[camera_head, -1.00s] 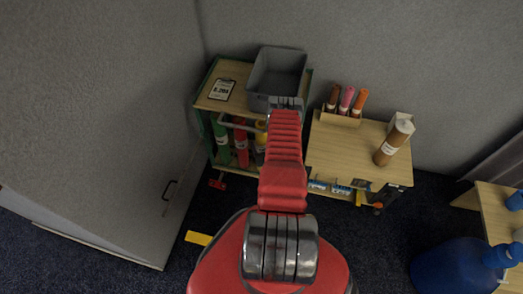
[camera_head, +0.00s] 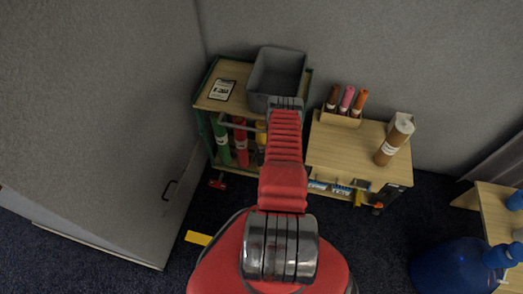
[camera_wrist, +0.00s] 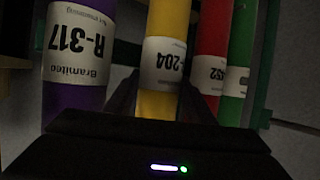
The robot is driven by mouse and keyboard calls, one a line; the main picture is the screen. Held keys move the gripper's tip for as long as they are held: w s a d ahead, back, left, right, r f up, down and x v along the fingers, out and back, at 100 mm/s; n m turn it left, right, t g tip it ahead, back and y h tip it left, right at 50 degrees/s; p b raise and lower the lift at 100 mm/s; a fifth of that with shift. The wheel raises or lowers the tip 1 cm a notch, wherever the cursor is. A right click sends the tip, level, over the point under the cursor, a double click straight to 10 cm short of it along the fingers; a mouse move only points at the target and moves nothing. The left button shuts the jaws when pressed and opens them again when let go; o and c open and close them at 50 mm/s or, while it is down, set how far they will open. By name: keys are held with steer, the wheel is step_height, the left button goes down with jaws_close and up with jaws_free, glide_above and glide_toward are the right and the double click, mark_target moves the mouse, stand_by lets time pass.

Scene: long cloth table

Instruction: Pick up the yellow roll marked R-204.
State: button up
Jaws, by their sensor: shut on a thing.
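The yellow roll (camera_wrist: 165,58) stands in the middle of the wrist view with a white label reading "-204" upside down. My gripper (camera_wrist: 160,100) is shut on the yellow roll, with a dark finger on each side of it. In the head view only a bit of the yellow roll (camera_head: 261,130) shows beside my red arm, which hides my gripper. A purple roll (camera_wrist: 78,65) labelled R-317 stands left of it in the wrist view. A red roll (camera_wrist: 210,50) and a green roll (camera_wrist: 241,60) stand to its right.
The rolls stand in a green-framed rack with a wooden top (camera_head: 240,75), which bears a clipboard (camera_head: 222,89) and a grey bin (camera_head: 277,72). A wooden table (camera_head: 345,150) to the right holds a brown roll (camera_head: 393,142) and several small rolls in a holder.

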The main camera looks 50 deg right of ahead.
mark_target(263, 137)
jaws_close()
steer(key=shift+r, duration=0.25)
stand_by(0.4)
step_height(263, 137, up, 7)
steer(key=shift+a+f, duration=0.1)
steer(key=shift+f, duration=0.05)
steer(key=s+a, duration=0.4)
steer(key=a, duration=0.5)
steer(key=s+a, duration=0.4)
steer(key=a, duration=0.5)
